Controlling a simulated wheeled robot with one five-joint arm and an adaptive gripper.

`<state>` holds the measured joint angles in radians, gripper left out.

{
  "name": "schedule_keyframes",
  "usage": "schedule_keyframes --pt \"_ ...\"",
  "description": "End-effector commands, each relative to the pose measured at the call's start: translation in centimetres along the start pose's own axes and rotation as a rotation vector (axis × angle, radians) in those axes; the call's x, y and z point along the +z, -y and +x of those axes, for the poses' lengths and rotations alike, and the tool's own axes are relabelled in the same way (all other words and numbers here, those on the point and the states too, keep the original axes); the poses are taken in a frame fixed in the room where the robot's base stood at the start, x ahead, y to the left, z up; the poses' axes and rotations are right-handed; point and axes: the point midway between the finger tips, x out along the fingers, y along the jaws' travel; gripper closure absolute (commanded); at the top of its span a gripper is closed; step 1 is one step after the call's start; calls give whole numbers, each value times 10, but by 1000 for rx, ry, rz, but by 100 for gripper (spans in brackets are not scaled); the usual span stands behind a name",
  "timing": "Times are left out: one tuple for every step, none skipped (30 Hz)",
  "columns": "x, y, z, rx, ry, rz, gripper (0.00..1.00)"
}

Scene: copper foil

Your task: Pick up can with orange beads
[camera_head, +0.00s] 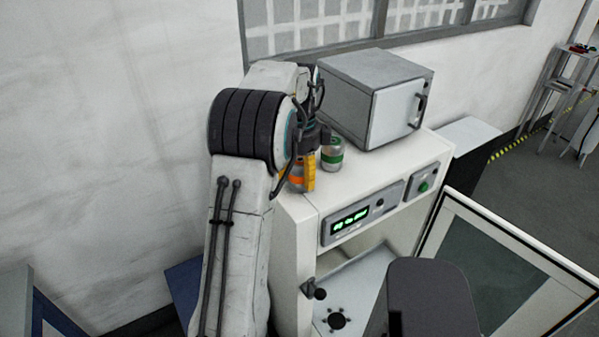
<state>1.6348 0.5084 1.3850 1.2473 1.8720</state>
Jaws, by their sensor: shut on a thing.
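The can with orange beads (296,179) is on the top of the white cabinet at its left end, partly hidden by my gripper and arm. My gripper (309,172), with yellow-orange fingers, points down and is shut on this can. The can looks upright; whether its base touches the cabinet top cannot be told. A second can with a green band (332,153) stands upright just to the right of my gripper.
A grey box-shaped oven (350,85) stands behind and right on the white cabinet (432,158). The cabinet front has a green display (350,221). Its glass door (505,265) hangs open at lower right. A wall is behind.

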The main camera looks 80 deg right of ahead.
Motion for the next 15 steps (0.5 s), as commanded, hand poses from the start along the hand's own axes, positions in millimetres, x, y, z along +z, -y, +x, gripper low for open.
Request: schedule_keyframes --pt "0 0 0 1 0 0 76" --pt "0 0 0 1 0 0 79" --pt "0 0 0 1 0 0 82" --pt "0 0 0 0 0 0 82" --pt "0 0 0 0 0 0 82" --pt "0 0 0 1 0 0 82" --pt "0 0 0 1 0 0 82" --pt "0 0 0 1 0 0 82" --pt "0 0 0 1 0 0 82" --pt "0 0 0 1 0 0 82" --pt "0 0 0 0 0 0 82" --pt "0 0 -1 0 0 0 82" --pt "0 0 -2 0 0 0 82" --pt "0 0 -4 0 0 0 82" --pt "0 0 -6 0 0 0 82"
